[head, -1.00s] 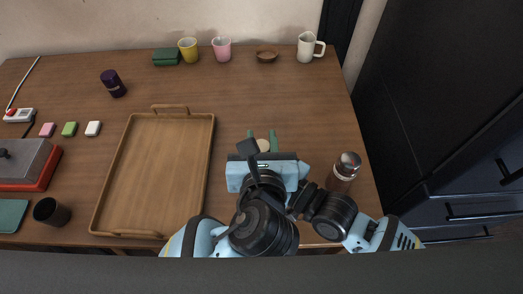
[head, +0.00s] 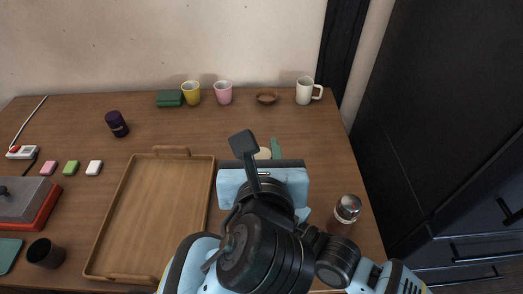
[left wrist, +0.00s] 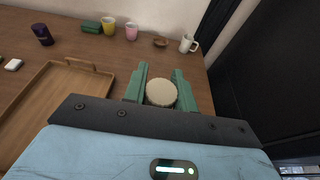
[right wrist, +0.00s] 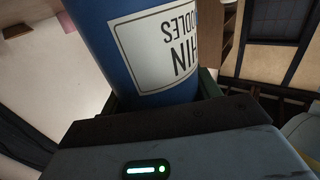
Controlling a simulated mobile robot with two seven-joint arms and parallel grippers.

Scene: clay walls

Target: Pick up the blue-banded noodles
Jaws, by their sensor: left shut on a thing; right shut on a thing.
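The blue-banded noodles (right wrist: 152,65) fill the top of the right wrist view: a blue cylinder with a white label, its lettering upside down. My right gripper (right wrist: 160,97) is shut on it; its fingers are partly hidden behind the cylinder. In the head view the right gripper is hidden behind my left arm. My left gripper (head: 263,150) is above the table, right of the tray. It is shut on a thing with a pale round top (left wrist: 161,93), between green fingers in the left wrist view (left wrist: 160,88). Its body is hidden, so I cannot tell whether it is the same noodles.
A wooden tray (head: 131,265) lies left of the grippers. A flask (head: 346,212) stands close to my right arm. Cups (head: 223,93), a small bowl (head: 266,97) and a white mug (head: 305,92) line the back. A dark cabinet (head: 440,120) stands right. The table's middle back is clear.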

